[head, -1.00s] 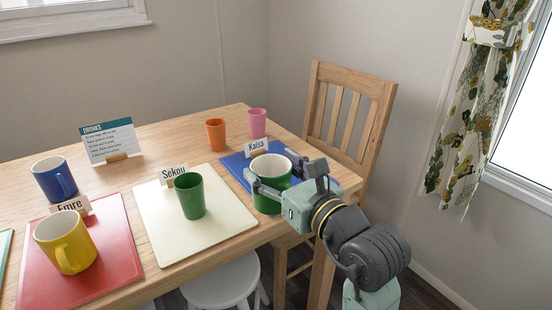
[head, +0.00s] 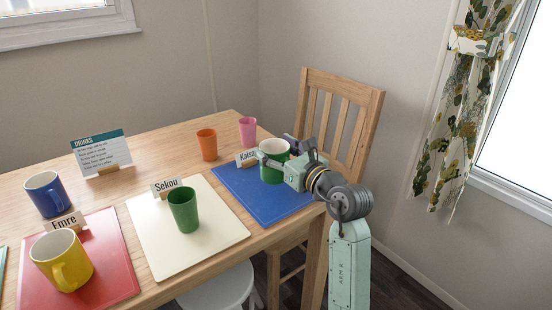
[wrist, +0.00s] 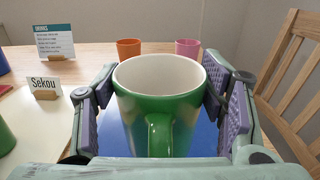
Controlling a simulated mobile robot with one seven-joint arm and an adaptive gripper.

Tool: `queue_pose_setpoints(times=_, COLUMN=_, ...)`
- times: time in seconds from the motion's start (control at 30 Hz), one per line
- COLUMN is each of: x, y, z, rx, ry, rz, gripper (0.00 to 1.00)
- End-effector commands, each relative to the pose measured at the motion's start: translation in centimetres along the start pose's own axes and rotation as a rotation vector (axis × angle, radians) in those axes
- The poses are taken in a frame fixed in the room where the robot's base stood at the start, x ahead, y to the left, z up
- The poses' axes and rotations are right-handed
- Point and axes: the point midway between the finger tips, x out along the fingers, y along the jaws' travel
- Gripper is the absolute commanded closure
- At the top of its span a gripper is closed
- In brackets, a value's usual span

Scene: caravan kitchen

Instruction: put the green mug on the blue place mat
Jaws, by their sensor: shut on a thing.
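The green mug (head: 273,172) with a white inside is upright over the far part of the blue place mat (head: 280,203). I cannot tell whether its base touches the mat. My gripper (head: 282,161) is shut around the mug's body from both sides. In the wrist view the mug (wrist: 160,108) stands between the two finger pads, its handle toward the camera, with the blue mat (wrist: 117,135) below and behind it. The mug's lower part is partly hidden by my gripper in the wrist view.
The "Kaisa" card (head: 246,158) stands close to the mug's left. Orange (head: 207,145) and pink (head: 247,131) cups stand behind. A green cup (head: 184,209) is on the cream mat (head: 215,238). A chair (head: 340,115) is at the table's right end. The blue mat's front is clear.

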Motion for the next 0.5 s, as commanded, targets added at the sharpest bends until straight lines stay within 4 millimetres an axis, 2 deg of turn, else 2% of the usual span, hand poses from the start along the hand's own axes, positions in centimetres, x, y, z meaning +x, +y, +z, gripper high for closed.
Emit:
queue_pose_setpoints(times=0.03, x=-0.1, y=0.1, z=-1.1, rx=0.009, ry=0.002, rz=0.000, gripper=0.75)
queue_pose_setpoints(times=0.17, x=-0.1, y=0.1, z=-2.6, rx=0.005, ry=0.002, rz=0.000, gripper=0.75)
queue_pose_setpoints(times=0.5, x=-0.1, y=0.1, z=-3.0, rx=0.002, ry=0.001, rz=0.000, gripper=0.75)
